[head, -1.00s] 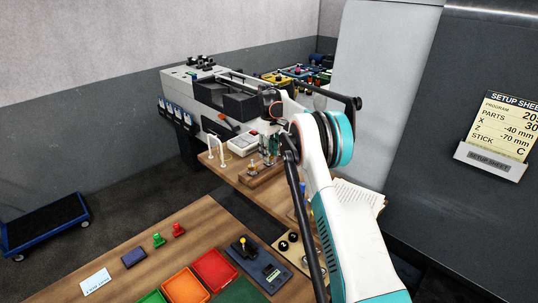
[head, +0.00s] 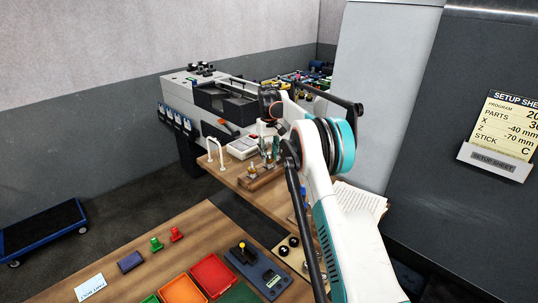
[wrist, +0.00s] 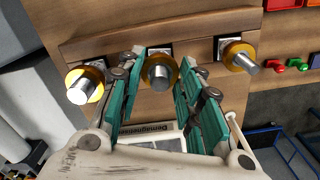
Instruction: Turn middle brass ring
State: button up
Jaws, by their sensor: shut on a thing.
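Three brass rings sit in a row on a wooden rack (wrist: 110,55), each around a grey metal pin. In the wrist view the middle brass ring (wrist: 161,57) lies between the teal fingers of my gripper (wrist: 157,78), which is shut on it from both sides. The left ring (wrist: 93,74) and the right ring (wrist: 238,52) stand clear, outside the fingers. In the head view the rack (head: 262,180) is small, and my gripper (head: 268,146) is over it, partly hidden by my arm.
A white curved rail (head: 215,150) and a white-and-red box (head: 243,146) stand near the rack. A grey machine (head: 190,85) is behind. Red (head: 212,273) and orange trays (head: 182,291) lie on the front bench. A blue cart (head: 45,228) is on the floor at left.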

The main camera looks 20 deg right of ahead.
aim_at(269, 153)
dwell(0.8)
jog(key=o, duration=1.1)
jog(key=shift+c, duration=0.2)
notch_tip(269, 153, up, 12)
